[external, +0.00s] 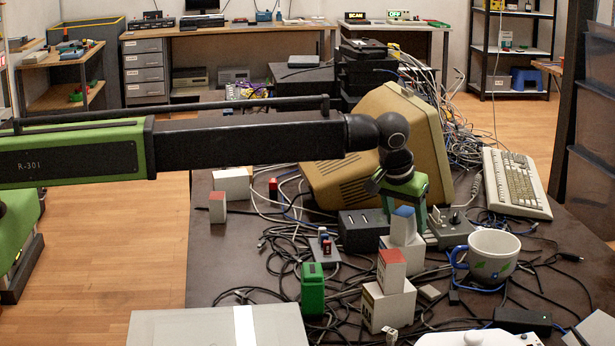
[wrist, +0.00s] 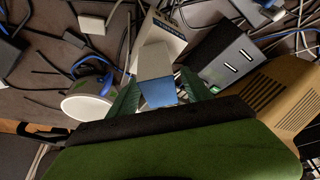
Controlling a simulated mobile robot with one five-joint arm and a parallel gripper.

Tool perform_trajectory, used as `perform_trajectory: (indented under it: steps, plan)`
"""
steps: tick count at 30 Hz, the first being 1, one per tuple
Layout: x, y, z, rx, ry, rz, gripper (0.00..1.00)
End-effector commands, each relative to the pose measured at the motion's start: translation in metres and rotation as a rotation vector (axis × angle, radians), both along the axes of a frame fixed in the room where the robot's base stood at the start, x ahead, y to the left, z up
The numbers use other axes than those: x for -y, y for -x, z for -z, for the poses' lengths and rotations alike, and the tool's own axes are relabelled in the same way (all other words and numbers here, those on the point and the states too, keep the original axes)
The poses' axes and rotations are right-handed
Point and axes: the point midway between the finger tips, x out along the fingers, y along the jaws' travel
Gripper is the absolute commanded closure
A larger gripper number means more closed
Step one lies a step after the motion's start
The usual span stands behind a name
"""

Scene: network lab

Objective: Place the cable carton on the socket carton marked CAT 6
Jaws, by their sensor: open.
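My gripper (external: 404,208) is open and points down, its green fingers either side of a small white carton with a blue top (external: 403,226). The same carton shows between the fingers in the wrist view (wrist: 157,62). It looks a little tilted and stands on or against a larger white carton (external: 402,254), which bears a dark printed strip in the wrist view (wrist: 164,30). In front, a red-and-white carton (external: 391,272) sits on another white carton (external: 388,306) with a yellowish label. I cannot read CAT 6 on either larger carton, nor tell which small one is the cable carton.
A white and blue mug (external: 493,256) stands to the right. A dark socket box (external: 362,231) and a beige monitor (external: 375,140) stand behind. A green block (external: 312,289), loose cables and a keyboard (external: 515,184) crowd the dark table. Clear tabletop lies at left (external: 215,262).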

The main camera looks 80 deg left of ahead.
Motion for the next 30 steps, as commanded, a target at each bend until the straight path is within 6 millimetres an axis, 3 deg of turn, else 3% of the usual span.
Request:
perform_trajectory:
  steps: [1,12,16,22,23,26,30]
  plan:
    - [0.002,0.003,-0.015,0.0,0.0,0.001,0.42]
    - [0.024,0.025,-0.092,0.0,0.0,0.001,0.42]
    - [0.028,0.029,-0.103,0.0,0.0,0.0,0.42]
    - [0.031,0.037,-0.1,-0.007,0.001,0.01,0.42]
    - [0.032,0.045,-0.1,-0.015,0.002,0.02,0.42]
    - [0.04,0.091,-0.096,-0.069,0.012,0.099,0.42]
    - [0.061,0.195,-0.089,-0.185,0.045,0.301,0.42]
